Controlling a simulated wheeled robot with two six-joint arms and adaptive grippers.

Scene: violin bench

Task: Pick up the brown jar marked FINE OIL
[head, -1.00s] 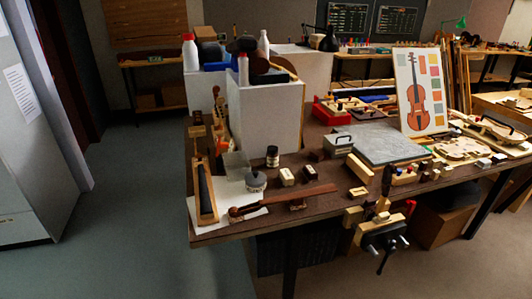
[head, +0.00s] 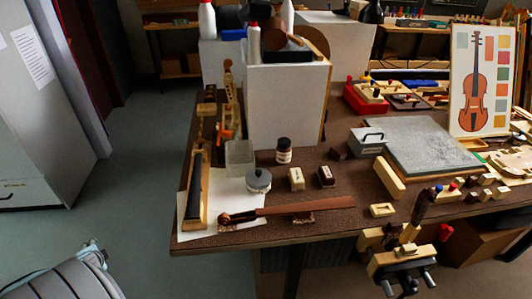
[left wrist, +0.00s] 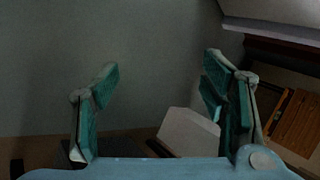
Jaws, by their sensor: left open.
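A small dark brown jar (head: 284,150) with a black lid and a pale label stands upright on the brown bench in the head view. Its label is too small to read. A clear jar with a grey lid (head: 258,180) stands in front of it, to the left. In the left wrist view my left gripper (left wrist: 160,82) is open, with teal pads and nothing between its fingers. That view shows a grey surface and bench-like shapes, but no jar. Part of my left arm shows at the lower left of the head view, away from the bench. My right gripper is not in view.
A tall white box (head: 287,105) stands behind the jar. Two small blocks (head: 297,178) (head: 326,176) sit to its right front. A violin neck (head: 290,209) lies near the front edge. A grey slab (head: 425,145) is at the right. Floor is clear at left.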

